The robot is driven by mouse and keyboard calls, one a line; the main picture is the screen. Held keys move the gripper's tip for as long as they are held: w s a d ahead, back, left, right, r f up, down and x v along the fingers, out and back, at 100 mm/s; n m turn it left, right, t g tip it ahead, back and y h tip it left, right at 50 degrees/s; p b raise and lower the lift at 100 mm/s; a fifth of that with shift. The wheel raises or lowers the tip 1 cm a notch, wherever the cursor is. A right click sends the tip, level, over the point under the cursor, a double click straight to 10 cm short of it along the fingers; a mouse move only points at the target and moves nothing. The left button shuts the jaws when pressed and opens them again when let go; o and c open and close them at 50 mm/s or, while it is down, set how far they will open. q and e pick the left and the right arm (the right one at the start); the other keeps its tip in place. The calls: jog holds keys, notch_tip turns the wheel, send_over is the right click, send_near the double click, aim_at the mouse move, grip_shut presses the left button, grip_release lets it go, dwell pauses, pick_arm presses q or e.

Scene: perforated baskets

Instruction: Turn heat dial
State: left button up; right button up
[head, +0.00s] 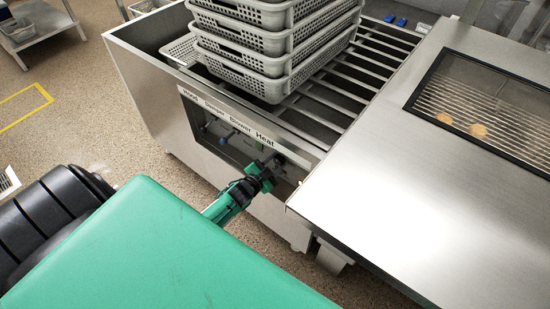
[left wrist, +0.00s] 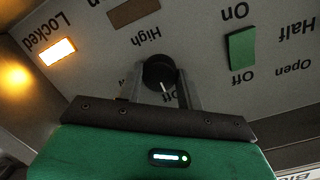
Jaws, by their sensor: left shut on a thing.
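The heat dial is a round black knob (left wrist: 159,73) with a white pointer line, in the left wrist view. It sits on a grey panel between the words "High" and "Off". My left gripper (left wrist: 160,88) is shut on the knob, with one finger on each side of it. In the head view my left gripper (head: 264,174) is at the machine's front panel, below the "Heat" label (head: 264,139), and it hides the knob there. My right gripper is not in view.
A green switch (left wrist: 242,48) marked On and Off is right of the knob. A lit lamp (left wrist: 57,52) marked Locked is left. Stacked grey perforated baskets (head: 270,45) stand on the machine's rails. A steel cover (head: 400,180) lies right of my gripper.

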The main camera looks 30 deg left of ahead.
pick_arm(q)
jog(key=o, duration=1)
jog(key=s+a+r, duration=0.1)
jog(key=s, duration=1.2)
jog(key=shift+s+r, duration=0.2)
jog(key=shift+s, duration=0.15)
